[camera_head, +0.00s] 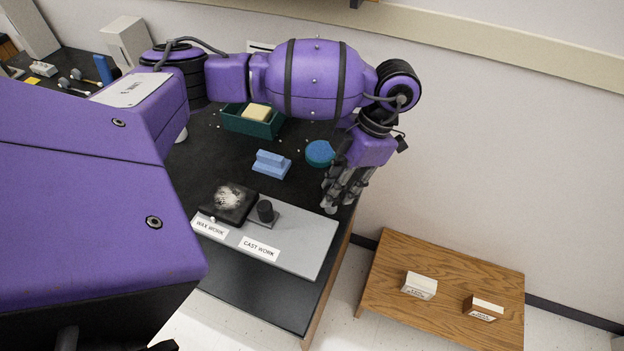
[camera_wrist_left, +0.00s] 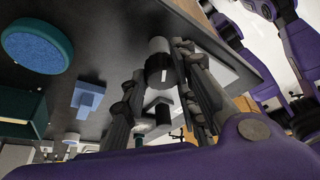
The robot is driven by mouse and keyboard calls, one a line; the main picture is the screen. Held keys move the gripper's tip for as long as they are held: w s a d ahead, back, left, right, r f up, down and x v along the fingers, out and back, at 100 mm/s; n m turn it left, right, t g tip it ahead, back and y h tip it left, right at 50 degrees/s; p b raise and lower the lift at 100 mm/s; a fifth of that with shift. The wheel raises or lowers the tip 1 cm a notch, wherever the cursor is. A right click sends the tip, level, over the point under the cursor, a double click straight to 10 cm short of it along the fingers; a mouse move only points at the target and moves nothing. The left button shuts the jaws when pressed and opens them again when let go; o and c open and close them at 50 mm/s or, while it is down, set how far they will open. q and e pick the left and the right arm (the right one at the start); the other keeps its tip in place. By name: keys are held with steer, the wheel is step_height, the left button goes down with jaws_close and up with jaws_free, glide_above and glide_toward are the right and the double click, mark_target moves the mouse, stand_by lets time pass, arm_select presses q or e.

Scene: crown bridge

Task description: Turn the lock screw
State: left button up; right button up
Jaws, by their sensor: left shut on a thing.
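My left gripper (camera_head: 332,203) reaches down at the right edge of the black bench top. I take this knob to be the lock screw. In the head view the fingers mostly hide it, and what it is attached to cannot be made out. My right gripper is not recognisable in either view.
A blue block (camera_head: 271,165), blue disc (camera_head: 319,153) and green box (camera_head: 233,122) stand behind. A wooden table (camera_head: 390,290) is at right.

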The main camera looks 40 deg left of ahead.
arm_select(q)
steer(key=m+y, duration=0.1)
steer(key=m, duration=0.1)
steer(key=m+t+b, duration=0.1)
steer(key=m, duration=0.2)
steer(key=shift+w+r+m+t+y, duration=0.1)
steer(key=shift+m+t+y, duration=0.2)
steer(key=shift+y, duration=0.1)
steer(key=m+t+b, duration=0.1)
steer(key=m, duration=0.2)
steer(key=shift+d+m+b, duration=0.15)
steer(key=shift+m+b, duration=0.25)
steer(key=shift+r+m+t+y, duration=0.1)
steer(key=shift+m+t+y, duration=0.2)
steer(key=o, duration=1)
steer(key=shift+d, duration=0.1)
